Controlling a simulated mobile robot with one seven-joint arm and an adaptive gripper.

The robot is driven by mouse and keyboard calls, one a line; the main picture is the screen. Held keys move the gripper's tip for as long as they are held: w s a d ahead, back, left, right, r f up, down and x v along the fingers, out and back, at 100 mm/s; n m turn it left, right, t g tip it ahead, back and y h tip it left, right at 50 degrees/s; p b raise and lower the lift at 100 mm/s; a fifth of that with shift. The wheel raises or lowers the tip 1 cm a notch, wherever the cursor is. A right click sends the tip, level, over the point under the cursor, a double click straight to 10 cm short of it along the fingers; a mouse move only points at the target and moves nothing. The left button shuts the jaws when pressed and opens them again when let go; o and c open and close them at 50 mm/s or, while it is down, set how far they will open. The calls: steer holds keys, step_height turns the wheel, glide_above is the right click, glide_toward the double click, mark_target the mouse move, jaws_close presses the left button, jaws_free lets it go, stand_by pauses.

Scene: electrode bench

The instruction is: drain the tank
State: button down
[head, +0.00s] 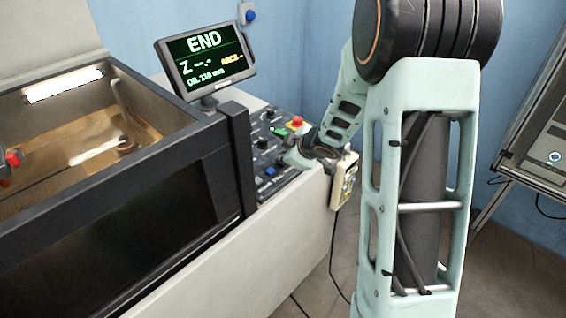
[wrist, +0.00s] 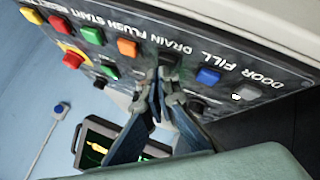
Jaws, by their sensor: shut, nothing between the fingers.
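The tank (head: 75,150) is open-topped on the left in the head view, with a lit brownish interior. The control panel (head: 262,152) is to its right. In the wrist view, the DRAIN button (wrist: 169,60) is dark, between the orange FLUSH button (wrist: 127,47) and the blue FILL button (wrist: 208,76). My gripper (wrist: 162,76) is shut and empty, its fingertips right by the DRAIN button. I cannot tell whether they touch it. In the head view my wrist hides part of the panel.
The monitor (head: 205,58) reads END, with smaller lines beneath. A red emergency-stop button (head: 296,122) is on the panel's far part. A handheld pendant (head: 344,181) hangs at the machine's side with a cable. A rack (head: 540,150) stands at the right.

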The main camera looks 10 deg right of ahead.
mark_target(284, 164)
steer(key=shift+f, duration=0.3)
stand_by(0.4)
steer(key=shift+r, duration=0.15)
steer(key=shift+r+p, duration=0.75)
steer(key=shift+p, duration=0.05)
step_height(284, 164, up, 5)
steer(key=p, duration=0.5)
steer(key=shift+r, duration=0.1)
stand_by(0.3)
